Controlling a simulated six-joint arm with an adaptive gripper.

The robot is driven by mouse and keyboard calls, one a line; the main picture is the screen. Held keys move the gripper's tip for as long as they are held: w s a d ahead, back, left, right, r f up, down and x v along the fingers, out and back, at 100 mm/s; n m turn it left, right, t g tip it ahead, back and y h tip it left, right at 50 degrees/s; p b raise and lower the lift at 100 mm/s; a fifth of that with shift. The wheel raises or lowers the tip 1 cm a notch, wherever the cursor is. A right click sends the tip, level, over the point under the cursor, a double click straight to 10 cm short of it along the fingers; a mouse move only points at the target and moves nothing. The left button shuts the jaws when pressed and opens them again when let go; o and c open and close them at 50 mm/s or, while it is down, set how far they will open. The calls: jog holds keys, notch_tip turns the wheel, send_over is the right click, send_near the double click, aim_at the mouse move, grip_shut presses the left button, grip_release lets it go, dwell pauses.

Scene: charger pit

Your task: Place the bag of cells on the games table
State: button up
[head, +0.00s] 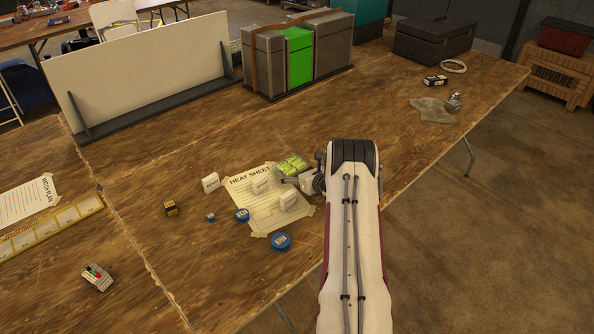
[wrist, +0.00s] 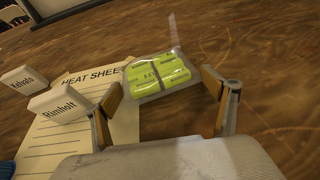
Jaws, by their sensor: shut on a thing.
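The bag of cells (head: 293,164) is a clear bag of bright green cells, at the upper right corner of the heat sheet in the head view. In the wrist view the bag (wrist: 158,75) sits between my fingers, its clear flap sticking up. My gripper (wrist: 160,88) is shut on it; in the head view my gripper (head: 298,180) is partly hidden by my arm. I cannot tell whether the bag touches the wood. Two wooden tabletops meet at a seam: one with the heat sheet (head: 258,212), one at left with a match plan (head: 28,202). No label shows which is the games table.
A white upright panel (head: 140,70) and grey and green boxes (head: 298,55) stand behind. A button box (head: 97,277) is at lower left. Bare wood lies right of the bag.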

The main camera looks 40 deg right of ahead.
jog(key=o, duration=1.5)
jog(key=shift+f, duration=0.1)
jog(key=shift+v, duration=1.6)
notch_tip(320, 180, up, 7)
jog(key=shift+w, duration=0.15)
